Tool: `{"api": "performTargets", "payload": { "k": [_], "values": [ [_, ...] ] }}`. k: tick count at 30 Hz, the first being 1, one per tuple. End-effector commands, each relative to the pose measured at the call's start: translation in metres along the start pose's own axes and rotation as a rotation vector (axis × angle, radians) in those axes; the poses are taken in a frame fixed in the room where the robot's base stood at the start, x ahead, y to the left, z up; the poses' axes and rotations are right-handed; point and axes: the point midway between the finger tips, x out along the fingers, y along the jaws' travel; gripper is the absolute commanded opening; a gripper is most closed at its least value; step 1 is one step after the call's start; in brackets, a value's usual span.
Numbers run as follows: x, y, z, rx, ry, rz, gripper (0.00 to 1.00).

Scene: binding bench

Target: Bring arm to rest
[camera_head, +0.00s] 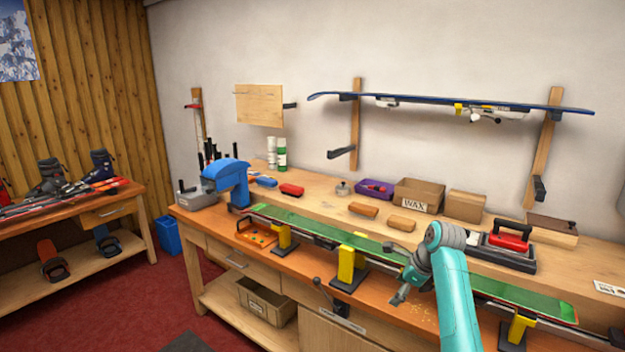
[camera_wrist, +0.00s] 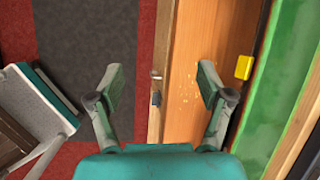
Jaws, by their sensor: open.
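My gripper (camera_head: 401,292) is at the end of my teal arm, in front of the green ski on the workbench in the head view. In the wrist view my gripper (camera_wrist: 161,84) has its two fingers spread wide with nothing between them. Below it are the bench's front edge (camera_wrist: 166,60) and orange-brown top, with some light shavings. The green ski (camera_head: 305,229) lies along the bench on yellow-and-black vises (camera_head: 350,266); part of it is behind my arm. The green ski (camera_wrist: 286,82) also runs along the right side of the wrist view.
A blue ski or board (camera_head: 430,100) hangs on the wall rack. Red carpet (camera_head: 190,285) lies open at the front left.

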Motion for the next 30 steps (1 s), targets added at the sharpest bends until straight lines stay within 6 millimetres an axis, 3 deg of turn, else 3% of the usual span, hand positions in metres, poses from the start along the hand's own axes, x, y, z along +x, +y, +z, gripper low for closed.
{"api": "performTargets", "payload": {
  "k": [1, 6, 15, 21, 30],
  "values": [
    [0.019, 0.010, -0.008, -0.023, -0.001, -0.009, 0.79],
    [0.067, 0.037, -0.031, -0.122, -0.005, -0.065, 0.79],
    [0.136, 0.095, -0.073, -0.301, 0.004, -0.168, 0.79],
    [0.171, 0.140, -0.101, -0.424, 0.022, -0.234, 0.79],
    [0.202, 0.212, -0.142, -0.614, 0.067, -0.333, 0.79]
  ]
}}
